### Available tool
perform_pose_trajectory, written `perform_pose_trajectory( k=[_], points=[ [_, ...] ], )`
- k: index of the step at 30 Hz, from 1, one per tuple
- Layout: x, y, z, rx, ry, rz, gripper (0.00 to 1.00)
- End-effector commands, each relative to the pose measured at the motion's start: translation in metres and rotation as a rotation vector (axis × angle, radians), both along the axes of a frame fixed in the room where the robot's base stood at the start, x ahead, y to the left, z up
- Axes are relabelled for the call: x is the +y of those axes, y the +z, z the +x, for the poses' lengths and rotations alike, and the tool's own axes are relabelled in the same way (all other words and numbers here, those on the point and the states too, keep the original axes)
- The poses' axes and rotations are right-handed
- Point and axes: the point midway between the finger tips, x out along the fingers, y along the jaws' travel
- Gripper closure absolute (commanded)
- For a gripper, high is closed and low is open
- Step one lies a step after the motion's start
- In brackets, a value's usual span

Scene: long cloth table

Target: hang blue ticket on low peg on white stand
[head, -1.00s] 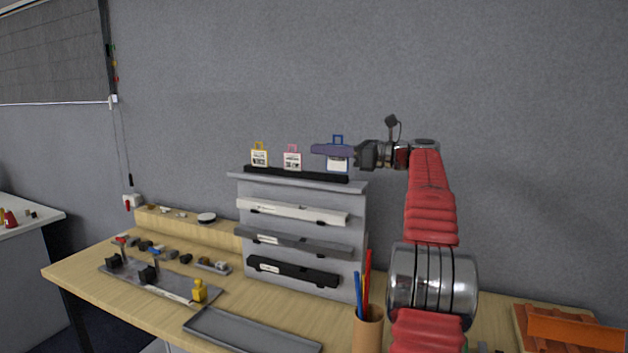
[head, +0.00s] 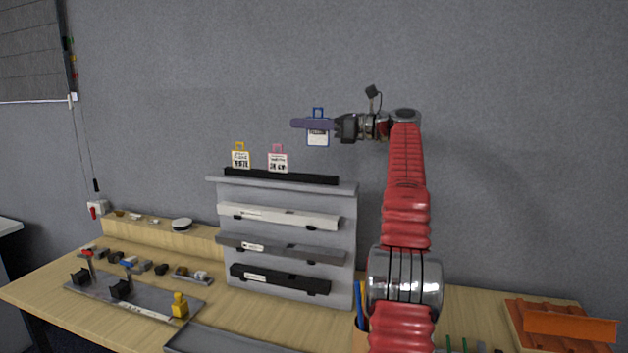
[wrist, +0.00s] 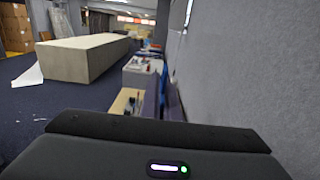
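The blue ticket (head: 318,139), a white card with a blue border and a blue loop on top, is in my gripper (head: 301,124). The purple fingers point left and cross it, loop above and card below. It hangs upright against the wall, clear above the black top strip (head: 285,177) of the grey rack. A white bar (head: 280,216) with a label runs across the rack's face, above a grey bar (head: 282,248) and a black bar (head: 280,281). I cannot make out a low peg on the white bar.
A yellow ticket (head: 241,157) and a pink ticket (head: 278,160) stand on the rack's top strip. A grey plate (head: 150,305) with black blocks lies at left. A cup with pencils (head: 360,335) stands close to my arm. An orange-brown block (head: 568,325) is at right.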

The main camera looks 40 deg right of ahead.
Motion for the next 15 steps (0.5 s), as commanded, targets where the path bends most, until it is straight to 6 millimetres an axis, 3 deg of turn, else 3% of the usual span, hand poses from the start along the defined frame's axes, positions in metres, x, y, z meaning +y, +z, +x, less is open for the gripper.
perform_pose_trajectory(
  k=[15],
  points=[
    [0.000,-0.038,0.000,0.001,0.000,0.003,1.00]
  ],
)
